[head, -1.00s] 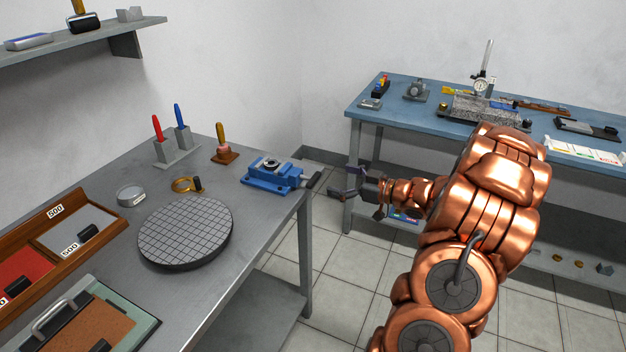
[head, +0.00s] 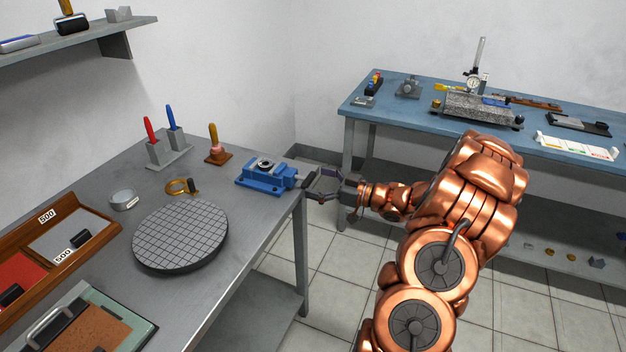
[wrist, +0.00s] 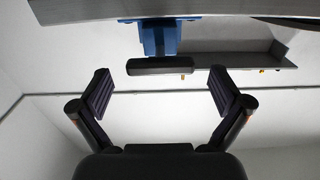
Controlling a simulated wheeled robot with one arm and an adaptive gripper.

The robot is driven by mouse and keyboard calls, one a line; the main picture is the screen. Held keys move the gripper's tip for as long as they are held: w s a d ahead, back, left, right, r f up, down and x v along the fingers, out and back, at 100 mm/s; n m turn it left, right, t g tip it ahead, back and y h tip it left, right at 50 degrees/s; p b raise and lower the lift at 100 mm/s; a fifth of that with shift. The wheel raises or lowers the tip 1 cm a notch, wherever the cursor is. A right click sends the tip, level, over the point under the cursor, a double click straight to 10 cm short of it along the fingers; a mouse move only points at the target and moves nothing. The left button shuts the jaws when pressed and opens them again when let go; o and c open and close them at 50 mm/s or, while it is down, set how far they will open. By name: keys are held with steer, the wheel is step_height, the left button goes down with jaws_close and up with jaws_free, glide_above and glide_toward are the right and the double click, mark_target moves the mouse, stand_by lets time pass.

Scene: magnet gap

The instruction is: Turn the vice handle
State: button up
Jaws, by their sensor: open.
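The blue vice (head: 265,176) sits at the right edge of the grey workbench. Its dark handle bar (wrist: 160,66) sticks out past the bench edge on a screw, and in the wrist view it lies crosswise between and just beyond my fingertips. My gripper (head: 314,184) is open, with its fingers pointing left at the handle. In the head view the handle is partly hidden by my fingers.
On the grey bench (head: 105,185) stand a round gridded plate (head: 180,235), a brass ring (head: 178,187), a wooden-based stamp (head: 216,150) and red and blue handled tools (head: 165,145). A blue table (head: 410,115) with instruments stands behind my arm. The floor beside the bench is clear.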

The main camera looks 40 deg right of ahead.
steer(key=shift+w+a, duration=0.35)
steer(key=shift+w, duration=0.15)
steer(key=c, duration=1.2)
steer(key=shift+o, duration=0.2)
steer(key=shift+r+p, duration=0.1)
steer(key=shift+p, duration=0.45)
